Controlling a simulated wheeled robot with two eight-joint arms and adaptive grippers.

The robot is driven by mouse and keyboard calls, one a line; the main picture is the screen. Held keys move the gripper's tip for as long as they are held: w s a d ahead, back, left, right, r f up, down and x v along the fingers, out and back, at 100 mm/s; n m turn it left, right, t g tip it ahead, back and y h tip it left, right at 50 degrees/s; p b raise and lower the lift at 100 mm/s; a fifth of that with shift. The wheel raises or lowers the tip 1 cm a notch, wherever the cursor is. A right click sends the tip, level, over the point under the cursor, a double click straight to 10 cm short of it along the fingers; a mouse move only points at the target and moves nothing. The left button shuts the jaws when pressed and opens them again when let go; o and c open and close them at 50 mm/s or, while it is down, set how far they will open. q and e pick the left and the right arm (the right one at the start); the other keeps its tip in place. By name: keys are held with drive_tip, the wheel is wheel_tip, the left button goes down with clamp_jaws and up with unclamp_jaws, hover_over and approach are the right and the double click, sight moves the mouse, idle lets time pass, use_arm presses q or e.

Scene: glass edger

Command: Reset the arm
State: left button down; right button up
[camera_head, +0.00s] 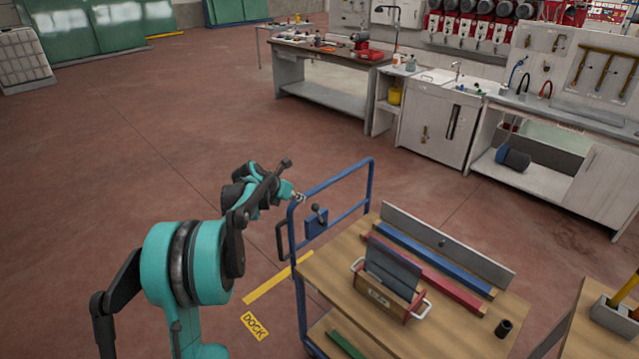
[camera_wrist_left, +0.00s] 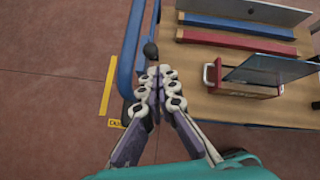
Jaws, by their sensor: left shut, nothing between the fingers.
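My left arm (camera_head: 190,262) comes in at the lower left of the head view. Its gripper (camera_head: 298,197) is beside the upper left corner of the blue cart handle frame. In the left wrist view the left gripper (camera_wrist_left: 160,76) has its fingers together and empty, over the cart's left edge. A dark knob (camera_wrist_left: 150,50) shows just beyond the fingertips in that view; I cannot tell whether they touch. My right gripper is not in view.
A workbench (camera_head: 335,92) and sink cabinet (camera_head: 435,130) stand behind.

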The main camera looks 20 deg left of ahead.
use_arm(q)
drive_tip(key=s+d+r+m+g+b, duration=0.1)
drive_tip(key=s+d+r+m, duration=0.1)
drive_tip(key=s+d+m, duration=0.55)
drive_tip(key=s+d+r+m+b, duration=0.1)
drive_tip(key=s+d+r+m, duration=0.1)
drive_tip(key=s+d+m, duration=0.55)
drive_tip(key=s+d+f+m, duration=0.3)
drive_tip(key=s+m, duration=0.3)
drive_tip(key=m, duration=0.1)
drive_tip(key=s+d+f+m+y+b, duration=0.1)
drive_tip(key=s+d+f+m, duration=0.2)
drive_tip(key=s+m, duration=0.4)
drive_tip(key=s+d+f+m+y+b, duration=0.1)
drive_tip(key=s+d+f+m, duration=0.2)
drive_tip(key=s+m, duration=0.3)
drive_tip(key=shift+s+m+g, duration=0.3)
drive_tip(key=shift+s+m, duration=0.1)
drive_tip(key=shift+s, duration=0.25)
